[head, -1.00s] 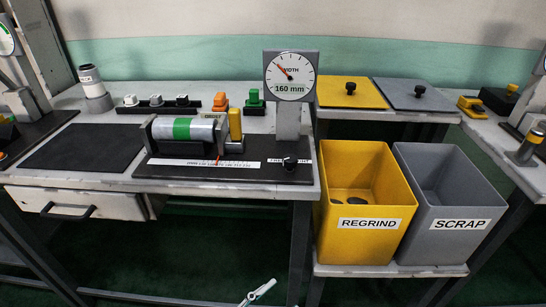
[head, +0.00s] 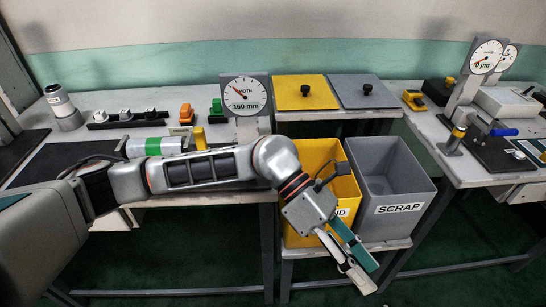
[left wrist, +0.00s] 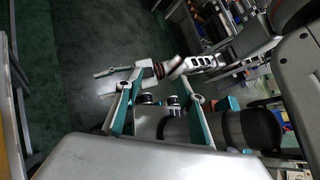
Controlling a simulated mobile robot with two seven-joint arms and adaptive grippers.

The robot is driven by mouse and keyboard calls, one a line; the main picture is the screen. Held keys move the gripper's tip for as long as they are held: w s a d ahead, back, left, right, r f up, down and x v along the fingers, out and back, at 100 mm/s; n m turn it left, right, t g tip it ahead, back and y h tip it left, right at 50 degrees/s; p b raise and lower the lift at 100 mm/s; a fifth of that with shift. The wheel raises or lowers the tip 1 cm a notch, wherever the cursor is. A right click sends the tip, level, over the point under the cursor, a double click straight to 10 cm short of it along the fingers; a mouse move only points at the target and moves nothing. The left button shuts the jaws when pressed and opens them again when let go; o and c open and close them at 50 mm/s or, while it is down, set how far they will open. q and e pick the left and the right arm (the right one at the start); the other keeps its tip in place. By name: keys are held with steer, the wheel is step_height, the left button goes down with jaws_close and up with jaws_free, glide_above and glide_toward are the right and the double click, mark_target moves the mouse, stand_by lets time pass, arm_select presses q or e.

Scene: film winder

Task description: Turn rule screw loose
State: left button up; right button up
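The width gauge (head: 243,98) stands on the left bench and reads 160 mm. The front of its base, where a black knob showed earlier, is hidden behind my left arm in the head view. I cannot see the rule screw now. The roll with a green band (head: 153,146) shows partly above my arm. My left gripper (head: 371,280) hangs low in front of the bins, empty, with its fingers apart. Its spread fingers also show in the left wrist view (left wrist: 166,95).
The yellow REGRIND bin (head: 316,155) and grey SCRAP bin (head: 395,208) stand right of the left bench. Yellow (head: 305,90) and grey (head: 366,90) knobbed plates lie behind them. A second bench (head: 425,122) with gauges is at right. Dark floor is clear in front.

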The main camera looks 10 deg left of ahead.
arm_select(q)
steer(key=w+a+r+t+y+p, duration=0.1)
steer(key=w+a+r+t+y, duration=0.1)
steer(key=w+a, duration=0.4)
steer(key=w+a+r+t+y+p, duration=0.1)
steer(key=w+a+y, duration=0.4)
steer(key=a, duration=0.5)
steer(key=w+a+r+t+y+p, duration=0.2)
steer(key=w+a+r, duration=0.3)
steer(key=w+a, duration=0.4)
steer(key=shift+a+r+m+t+y, duration=0.1)
steer(key=shift+r+m+t+y, duration=0.15)
steer(key=shift+t+y, duration=0.5)
steer(key=shift+w+a, duration=0.25)
steer(key=shift+a, duration=0.1)
step_height(320, 180, down, 8)
steer(key=shift+r, duration=0.2)
arm_select(e)
steer(key=shift+s+d+r+g+h, duration=0.15)
steer(key=shift+s+d+g, duration=0.1)
steer(key=shift+s, duration=0.35)
steer(key=shift+s+d+r+g+h, duration=0.15)
steer(key=shift+s+d+g, duration=0.1)
steer(key=shift+s, duration=0.3)
steer(key=shift+f, duration=0.1)
arm_select(q)
jaws_close()
